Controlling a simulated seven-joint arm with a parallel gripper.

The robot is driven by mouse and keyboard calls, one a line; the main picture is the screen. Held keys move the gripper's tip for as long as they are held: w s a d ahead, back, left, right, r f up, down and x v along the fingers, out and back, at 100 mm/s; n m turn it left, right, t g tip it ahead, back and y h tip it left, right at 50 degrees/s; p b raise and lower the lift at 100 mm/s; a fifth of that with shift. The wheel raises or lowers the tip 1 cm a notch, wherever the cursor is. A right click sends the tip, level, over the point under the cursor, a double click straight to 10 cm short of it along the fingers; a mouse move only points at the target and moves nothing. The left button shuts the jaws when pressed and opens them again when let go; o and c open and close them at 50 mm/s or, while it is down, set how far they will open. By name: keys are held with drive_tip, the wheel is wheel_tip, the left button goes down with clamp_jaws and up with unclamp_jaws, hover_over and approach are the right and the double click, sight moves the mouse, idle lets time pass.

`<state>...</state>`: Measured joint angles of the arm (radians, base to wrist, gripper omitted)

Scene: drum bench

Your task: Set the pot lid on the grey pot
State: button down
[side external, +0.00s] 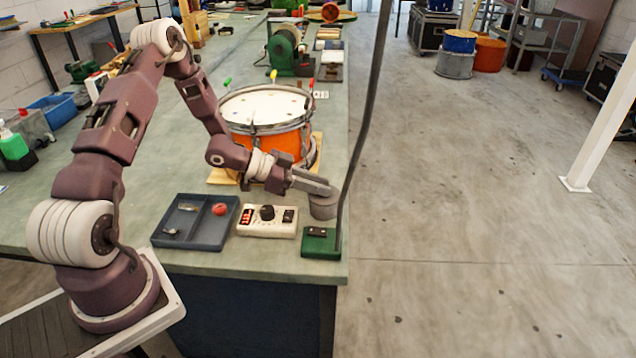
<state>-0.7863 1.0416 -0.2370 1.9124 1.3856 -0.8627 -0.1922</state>
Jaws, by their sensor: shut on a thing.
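A small grey pot (323,208) stands on the bench near its right edge, beside the orange drum. My gripper (325,190) is directly over the pot, its fingers low at the pot's top. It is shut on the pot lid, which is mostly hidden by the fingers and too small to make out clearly. I cannot tell whether the lid touches the pot's rim.
An orange drum (265,139) stands behind my wrist. In front are a dark tray (165,241) with a red ball, a white control box (268,232) and a green box (318,247). A dark upright pole (364,130) rises close right of the pot.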

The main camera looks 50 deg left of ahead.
drive_tip(key=shift+f, duration=0.1)
drive_tip(key=c, duration=1.6)
unclamp_jaws()
drive_tip(key=shift+o, duration=0.2)
drive_tip(key=v, duration=1.1)
